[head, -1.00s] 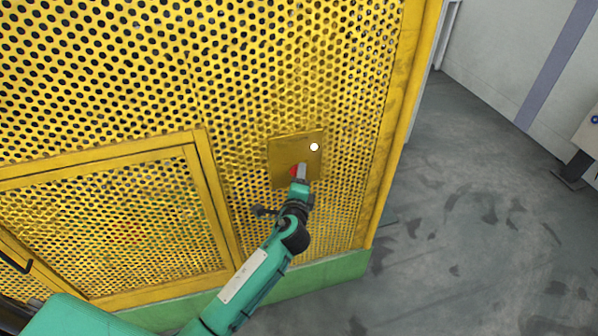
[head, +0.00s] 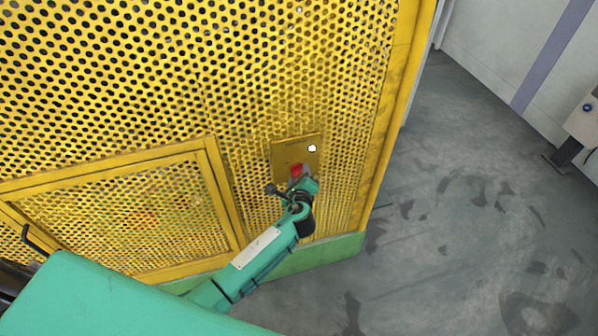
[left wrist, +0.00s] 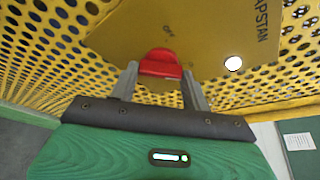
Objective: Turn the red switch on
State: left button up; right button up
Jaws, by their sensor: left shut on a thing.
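The red switch (head: 297,170) is on a yellow plate (head: 290,152) fixed to the perforated yellow panel. A white round button (head: 312,148) sits on the plate, up and to the right of the switch. In the left wrist view the red switch (left wrist: 160,63) lies between the two grey fingers of my left gripper (left wrist: 162,82). That gripper (head: 304,177) is shut on the switch, and in the head view it partly covers it. The plate (left wrist: 205,35) carries the word "CAPSTAN", partly cut off in the wrist view. My right gripper is not in view.
A framed mesh door (head: 130,215) with a dark handle (head: 35,238) is to the left. Yellow perforated panels fill the area around the plate. Open grey floor (head: 470,220) lies to the right, with a white box (head: 585,120) at the far right edge.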

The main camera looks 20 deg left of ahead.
pick_arm(q)
jog(key=shift+s+f, duration=0.1)
jog(key=shift+f, duration=0.05)
jog(key=o, duration=1)
jog(key=b+v, duration=0.2)
jog(key=v, duration=1.2)
